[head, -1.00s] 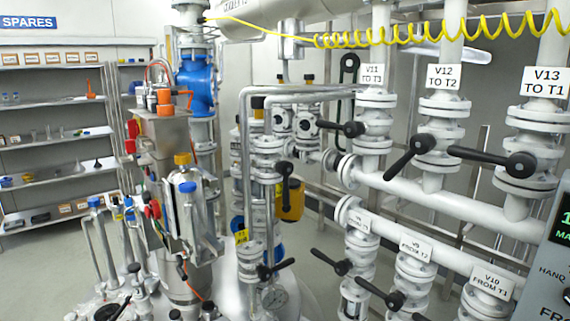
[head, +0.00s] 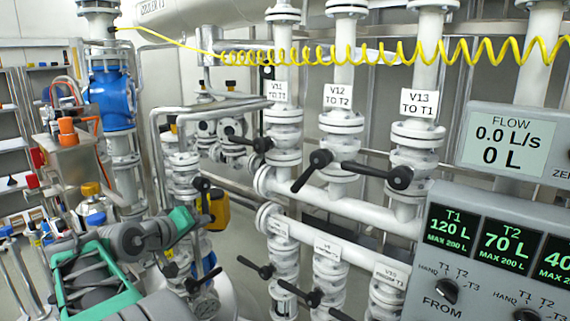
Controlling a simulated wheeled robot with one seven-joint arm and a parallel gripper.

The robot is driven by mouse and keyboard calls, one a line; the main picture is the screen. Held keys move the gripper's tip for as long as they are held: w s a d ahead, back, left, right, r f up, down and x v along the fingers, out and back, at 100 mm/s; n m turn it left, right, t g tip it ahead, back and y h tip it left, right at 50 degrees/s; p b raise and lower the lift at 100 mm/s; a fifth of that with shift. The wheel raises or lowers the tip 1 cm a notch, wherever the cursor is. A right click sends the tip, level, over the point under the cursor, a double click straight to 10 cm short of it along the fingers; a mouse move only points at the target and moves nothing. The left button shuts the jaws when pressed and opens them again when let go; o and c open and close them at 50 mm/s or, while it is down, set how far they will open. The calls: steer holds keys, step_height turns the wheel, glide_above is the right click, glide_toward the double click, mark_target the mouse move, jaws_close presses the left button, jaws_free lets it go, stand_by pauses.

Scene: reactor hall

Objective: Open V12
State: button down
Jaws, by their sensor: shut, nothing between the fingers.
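The V12 valve (head: 345,160) is a white flanged valve on a vertical pipe, below the label "V12 TO T2" (head: 338,97). Its black lever (head: 308,173) slants down to the left from a round hub, across the pipe's line. My gripper (head: 199,214) is at the lower left in the head view, at the end of my grey and green arm. It is small here and its fingers are hard to make out; it looks shut and empty. It is left of and below the V12 lever, apart from it.
V11's lever (head: 255,144) is left of V12, and V13's lever (head: 375,170) is close on its right. A lower row of valves has black levers (head: 312,298). A yellow coiled hose (head: 400,52) hangs across above. A control panel (head: 500,260) fills the lower right.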

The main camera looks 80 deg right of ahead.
mark_target(310, 172)
steer(key=s+d+r+m+g+h+p, duration=0.1)
steer(key=s+d+r+g, duration=0.2)
steer(key=s+r, duration=0.25)
steer(key=s+d+r+m+g+h, duration=0.1)
steer(key=s+d+r+m+g, duration=0.15)
steer(key=s+r, duration=0.3)
steer(key=s+d+f+p, duration=0.3)
steer(key=s+d, duration=0.4)
steer(key=d, duration=0.1)
steer(key=shift+s+d+n+g, duration=0.25)
steer(key=shift+n+g, duration=0.1)
steer(key=shift+g, duration=0.1)
